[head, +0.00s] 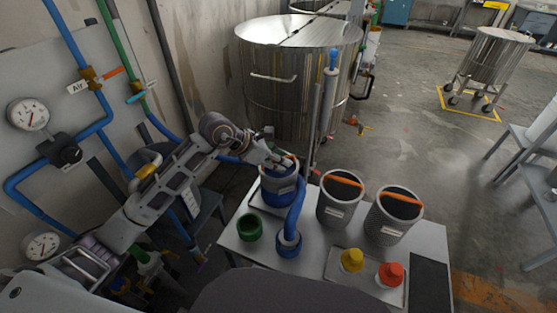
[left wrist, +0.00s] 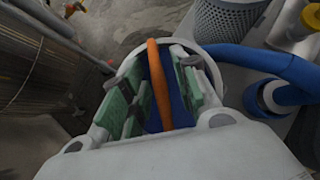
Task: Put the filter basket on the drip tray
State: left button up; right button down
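A blue housing with a pale rim (head: 270,196) stands at the table's back left, a blue hose at its side. In the left wrist view an orange handle (left wrist: 158,85) spans the housing's mouth; the basket under it is mostly hidden. My left gripper (head: 284,163) is over the mouth. Its green pads (left wrist: 158,92) stand apart on either side of the handle, with gaps showing. Two grey mesh baskets with orange handles, one left (head: 335,213) and one right (head: 383,230), stand to the right. I cannot tell which flat surface is the drip tray. My right gripper is out of view.
A flat grey tray (head: 340,266) holds a yellow-capped item (head: 351,260) and a red-capped item (head: 389,275). A black flat panel (head: 430,285) lies at the right corner. A green cup (head: 249,228) and blue hose fitting (head: 289,245) stand at front left. A steel vat (head: 290,95) stands behind.

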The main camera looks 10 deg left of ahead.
pick_arm(q)
jog(key=v, duration=1.2)
dwell(0.6)
jog(key=shift+r, duration=0.1)
dwell(0.4)
